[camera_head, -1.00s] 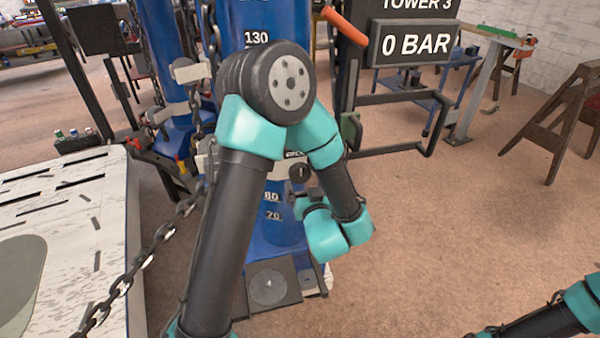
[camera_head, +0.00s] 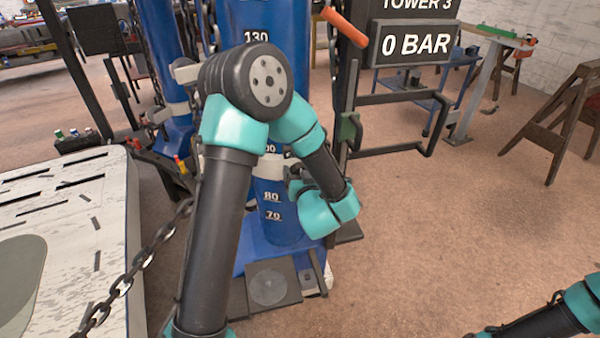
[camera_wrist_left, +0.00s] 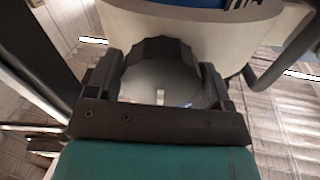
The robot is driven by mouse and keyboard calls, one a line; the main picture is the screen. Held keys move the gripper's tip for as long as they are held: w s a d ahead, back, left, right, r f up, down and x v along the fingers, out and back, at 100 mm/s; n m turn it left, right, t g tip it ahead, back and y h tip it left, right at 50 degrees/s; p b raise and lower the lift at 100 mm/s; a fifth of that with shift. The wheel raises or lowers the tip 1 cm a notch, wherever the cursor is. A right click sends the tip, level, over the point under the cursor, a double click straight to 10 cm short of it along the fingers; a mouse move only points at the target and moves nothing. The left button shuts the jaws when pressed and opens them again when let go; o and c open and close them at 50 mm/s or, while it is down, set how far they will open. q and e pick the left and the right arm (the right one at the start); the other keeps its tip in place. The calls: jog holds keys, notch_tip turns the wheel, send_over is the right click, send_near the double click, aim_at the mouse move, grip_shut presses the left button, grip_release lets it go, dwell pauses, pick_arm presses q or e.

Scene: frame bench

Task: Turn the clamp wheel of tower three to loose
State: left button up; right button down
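The clamp wheel (camera_wrist_left: 160,55) is a dark, lobed knob with a grey face and a small pale mark, seen close up in the left wrist view. My left gripper (camera_wrist_left: 161,63) has one finger on each side of it, set wide apart; I cannot tell whether they touch it. In the head view the left gripper (camera_head: 293,178) is at the blue tower three column (camera_head: 270,225), mostly hidden by its own wrist, which also covers the wheel. The right gripper is out of frame; only my right arm shows at the lower right.
A sign (camera_head: 412,44) reads "TOWER 3, 0 BAR". A chain (camera_head: 150,250) hangs at the left beside a pale slotted table (camera_head: 75,200). A dark bar frame (camera_head: 430,140) stands right of the column. The floor at right is open, with a wooden trestle (camera_head: 560,120) beyond.

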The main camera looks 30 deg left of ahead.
pick_arm(q)
jog(key=c, duration=0.6)
jog(key=shift+o, duration=0.2)
